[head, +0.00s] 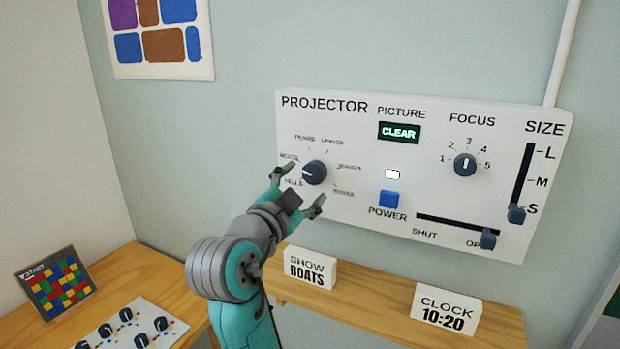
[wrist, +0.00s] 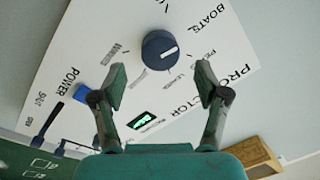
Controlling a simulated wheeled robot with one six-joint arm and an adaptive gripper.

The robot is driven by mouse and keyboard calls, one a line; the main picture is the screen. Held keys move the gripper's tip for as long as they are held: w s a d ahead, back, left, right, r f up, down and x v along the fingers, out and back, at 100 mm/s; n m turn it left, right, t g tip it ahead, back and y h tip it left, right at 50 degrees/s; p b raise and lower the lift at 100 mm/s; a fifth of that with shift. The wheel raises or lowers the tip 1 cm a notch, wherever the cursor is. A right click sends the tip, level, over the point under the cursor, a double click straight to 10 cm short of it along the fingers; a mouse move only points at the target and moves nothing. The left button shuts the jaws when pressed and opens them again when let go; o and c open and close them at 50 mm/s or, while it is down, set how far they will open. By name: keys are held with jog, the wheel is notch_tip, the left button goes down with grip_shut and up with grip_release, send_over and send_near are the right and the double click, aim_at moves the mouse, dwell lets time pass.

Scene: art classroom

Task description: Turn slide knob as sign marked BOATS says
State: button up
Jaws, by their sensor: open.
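The slide knob (head: 314,172) is a dark round dial on the white projector panel, ringed by word labels. Its white pointer line points left, roughly at the BOATS label, which reads clearly in the wrist view (wrist: 210,20). The knob also shows in the wrist view (wrist: 160,50), ahead of the fingertips. My gripper (head: 300,190) is open and empty in front of the panel, just below and left of the knob. Its fingers (wrist: 160,82) are spread and apart from the knob. The white sign (head: 308,267) on the shelf reads SHOW BOATS.
The panel also has a lit CLEAR display (head: 399,132), a focus knob (head: 465,165), a blue power button (head: 389,199), a size slider (head: 516,214) and a shutter slider (head: 488,238). A CLOCK 10:20 sign (head: 445,311) stands on the wooden shelf (head: 365,309).

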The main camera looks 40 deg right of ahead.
jog(key=v, duration=0.7)
jog(key=shift+a, duration=0.2)
jog(key=shift+f, duration=0.1)
jog(key=a+f+n+t+y, duration=0.2)
jog(key=f+n+t+y, duration=0.2)
jog(key=f+n, duration=0.6)
jog(key=a+f+n+t+y, duration=0.35)
jog(key=f+n, duration=0.25)
jog(key=f, duration=0.8)
jog(key=s+a+f+n+t+y, duration=0.1)
jog(key=s+a+f+n+y, duration=0.15)
jog(key=s+f, duration=0.3)
jog(key=s+a+f+n+y, duration=0.25)
jog(key=s+f+y, duration=0.2)
jog(key=f, duration=0.25)
jog(key=s+a+f+y, duration=0.2)
jog(key=s, duration=2.3)
jog(key=shift+s+n+g+y, duration=0.15)
jog(key=shift+n+g+y, duration=0.2)
jog(key=shift+n+g, duration=0.1)
jog(key=shift+a, duration=0.1)
